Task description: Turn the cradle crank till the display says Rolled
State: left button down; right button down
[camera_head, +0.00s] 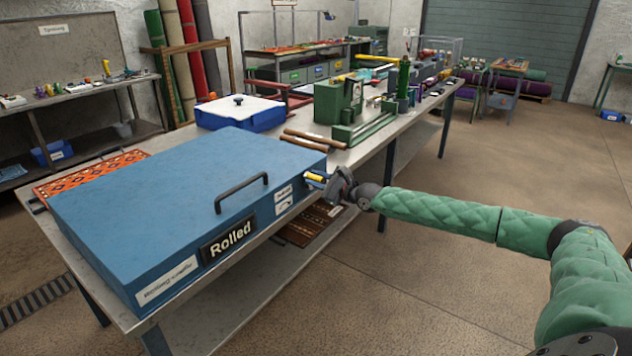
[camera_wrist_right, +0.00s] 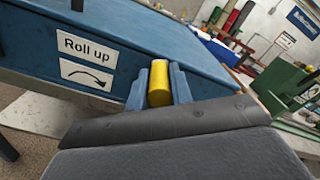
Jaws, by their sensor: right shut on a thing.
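A large blue machine (camera_head: 180,205) with a black handle on its lid sits on the near end of the long table. The display (camera_head: 229,240) on its front reads "Rolled". The yellow crank grip (camera_head: 314,177) is at the right end of the machine's front. My right gripper (camera_head: 325,181) is shut on this crank grip; in the right wrist view the yellow grip (camera_wrist_right: 159,84) stands between the two blue fingers. A "Roll up" label (camera_wrist_right: 86,46) with a curved arrow is beside it. The crank arm itself is hidden. My left gripper is not in view.
An orange patterned rug (camera_head: 88,174) lies behind the blue machine. A blue tub with a white lid (camera_head: 240,112), brown rods (camera_head: 306,142) and a green machine (camera_head: 338,100) stand farther along the table. The floor to the right is clear.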

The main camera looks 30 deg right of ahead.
jog(key=c, duration=1.3)
grip_release()
jog(key=shift+o, duration=0.2)
jog(key=shift+s+d, duration=0.1)
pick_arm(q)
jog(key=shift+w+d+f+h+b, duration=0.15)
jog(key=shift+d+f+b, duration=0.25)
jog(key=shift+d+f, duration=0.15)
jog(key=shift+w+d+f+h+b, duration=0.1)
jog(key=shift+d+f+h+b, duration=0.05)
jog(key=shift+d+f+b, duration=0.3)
pick_arm(e)
jog(key=v, duration=0.7)
jog(key=shift+s, duration=0.3)
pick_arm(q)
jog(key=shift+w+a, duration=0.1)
pick_arm(e)
jog(key=shift+d+f, duration=0.1)
